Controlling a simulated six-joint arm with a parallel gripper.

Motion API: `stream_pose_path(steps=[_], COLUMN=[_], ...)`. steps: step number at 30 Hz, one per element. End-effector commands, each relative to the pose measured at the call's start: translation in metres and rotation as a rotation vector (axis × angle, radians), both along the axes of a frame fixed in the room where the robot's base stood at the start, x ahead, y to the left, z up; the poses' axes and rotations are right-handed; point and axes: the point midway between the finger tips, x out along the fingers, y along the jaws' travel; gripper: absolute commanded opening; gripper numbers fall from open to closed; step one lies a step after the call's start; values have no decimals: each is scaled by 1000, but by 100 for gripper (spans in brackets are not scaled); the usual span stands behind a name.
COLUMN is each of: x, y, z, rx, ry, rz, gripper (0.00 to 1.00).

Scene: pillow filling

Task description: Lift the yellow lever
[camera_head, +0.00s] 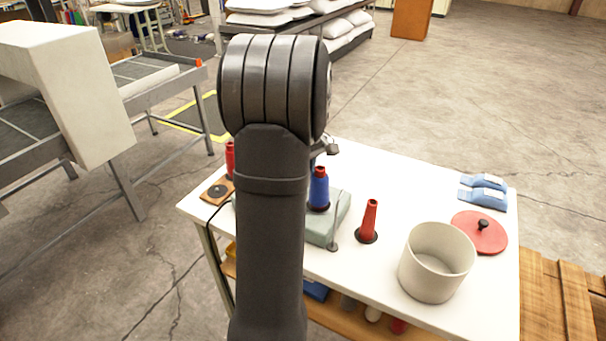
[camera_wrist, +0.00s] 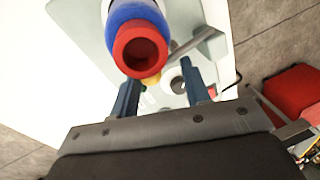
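A small yellow part, likely the yellow lever (camera_wrist: 152,82), shows in the wrist view just below the red-rimmed opening of a blue spool or nozzle (camera_wrist: 138,38). Most of it is hidden behind that rim. My gripper (camera_wrist: 160,77) is open, with its two blue-grey fingers apart. The yellow part appears between the fingertips in the picture, nearer the left one; I cannot tell whether they touch. Nothing is visibly held. The blue spool (camera_head: 319,188) shows there on a grey-green base (camera_head: 325,228).
The white table (camera_head: 385,185) holds a red cone (camera_head: 368,220), a beige pot (camera_head: 432,268), a red lid (camera_head: 478,236) and folded blue items (camera_head: 484,192). Another red cone (camera_head: 230,160) stands left of my arm. A grey metal bar (camera_wrist: 197,42) lies near the right finger. The table's back middle is clear.

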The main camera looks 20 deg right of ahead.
Motion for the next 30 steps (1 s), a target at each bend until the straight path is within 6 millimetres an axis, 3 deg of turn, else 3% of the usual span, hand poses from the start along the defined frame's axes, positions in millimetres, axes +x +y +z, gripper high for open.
stream_pose_path(steps=[3, 17, 30], x=[0, -3, -18], y=[0, 3, 18], z=[-2, 1, 25], rx=[0, -35, -269], ry=[2, -30, -267], rz=[0, 1, 4], gripper=[0, 0, 0])
